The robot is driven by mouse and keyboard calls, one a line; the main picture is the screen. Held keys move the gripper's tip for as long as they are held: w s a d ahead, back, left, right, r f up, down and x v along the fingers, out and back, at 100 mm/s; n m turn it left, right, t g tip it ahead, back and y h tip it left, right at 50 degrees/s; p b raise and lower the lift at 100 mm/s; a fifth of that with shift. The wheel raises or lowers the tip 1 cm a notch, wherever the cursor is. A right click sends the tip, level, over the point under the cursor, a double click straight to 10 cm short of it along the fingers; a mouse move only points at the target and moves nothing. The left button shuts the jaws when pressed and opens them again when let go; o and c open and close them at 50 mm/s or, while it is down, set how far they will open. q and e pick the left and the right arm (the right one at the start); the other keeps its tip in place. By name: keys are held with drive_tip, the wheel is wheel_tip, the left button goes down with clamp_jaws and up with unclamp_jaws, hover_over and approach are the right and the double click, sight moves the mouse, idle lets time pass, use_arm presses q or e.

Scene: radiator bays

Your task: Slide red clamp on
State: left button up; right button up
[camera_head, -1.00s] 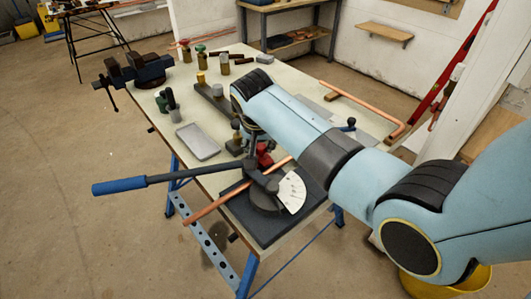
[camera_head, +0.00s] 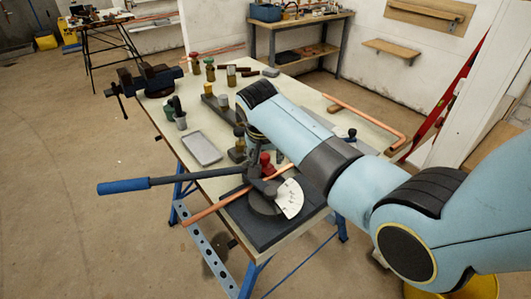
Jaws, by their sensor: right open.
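A small red piece (camera_head: 266,162), likely the red clamp, sits at the pipe bender beside the copper pipe (camera_head: 212,208). The pipe runs through the bender (camera_head: 263,200), which has a white scale plate (camera_head: 290,198) and a long lever with a blue grip (camera_head: 124,186). My right arm reaches in from the right. My right gripper (camera_head: 255,138) is open, pointing down just above and left of the red piece. It is small and partly hidden by my wrist, and I cannot tell whether it touches anything. My left gripper is out of view.
The workbench holds a grey tray (camera_head: 202,148), a vice (camera_head: 148,79), several bottles and fittings, and a bent copper pipe (camera_head: 378,127) along its far right edge. A shelf bench (camera_head: 300,22) stands behind.

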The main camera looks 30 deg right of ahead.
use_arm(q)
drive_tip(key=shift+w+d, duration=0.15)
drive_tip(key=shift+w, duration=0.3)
use_arm(e)
drive_tip(key=v, duration=1.2)
drive_tip(key=shift+f, duration=0.1)
drive_tip(key=s+f+n+y, duration=0.2)
drive_tip(key=s+n, duration=0.7)
drive_tip(key=s, duration=1.8)
wheel_tip(320, 180, down, 37)
drive_tip(key=s+d+g+b, duration=0.1)
drive_tip(key=s+d+b, duration=0.15)
drive_tip(key=b, duration=0.85)
use_arm(q)
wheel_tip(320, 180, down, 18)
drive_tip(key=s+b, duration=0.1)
drive_tip(key=b, duration=0.6)
use_arm(e)
drive_tip(key=s+f+g, duration=0.1)
drive_tip(key=s+f, duration=1.7)
drive_tip(key=f, duration=0.4)
drive_tip(key=shift+d+f, duration=0.25)
drive_tip(key=shift+d, duration=0.2)
